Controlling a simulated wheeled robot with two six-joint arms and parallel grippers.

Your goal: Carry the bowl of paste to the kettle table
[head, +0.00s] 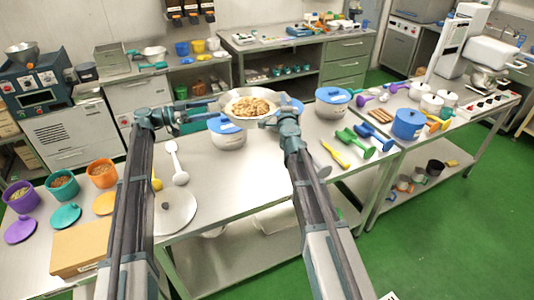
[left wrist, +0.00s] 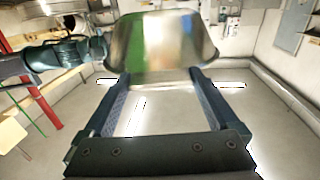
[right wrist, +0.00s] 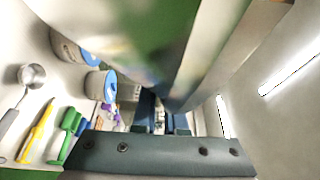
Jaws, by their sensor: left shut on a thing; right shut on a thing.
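A shiny metal bowl (head: 228,97) holding tan, lumpy paste (head: 250,107) is up above the middle worktable (head: 215,190). My left gripper (head: 212,106) is shut on the bowl's left side. My right gripper (head: 281,116) is shut on its right side. The bowl looks about level. In the left wrist view the bowl's metal wall (left wrist: 160,45) spans the space between the fingertips. In the right wrist view a large blurred metal surface fills the top and hides much of the fingers. I cannot tell for sure which table is the kettle table.
A side table (head: 480,112) with a white machine (head: 490,55) is at the right. Green floor (head: 460,220) is clear at the right.

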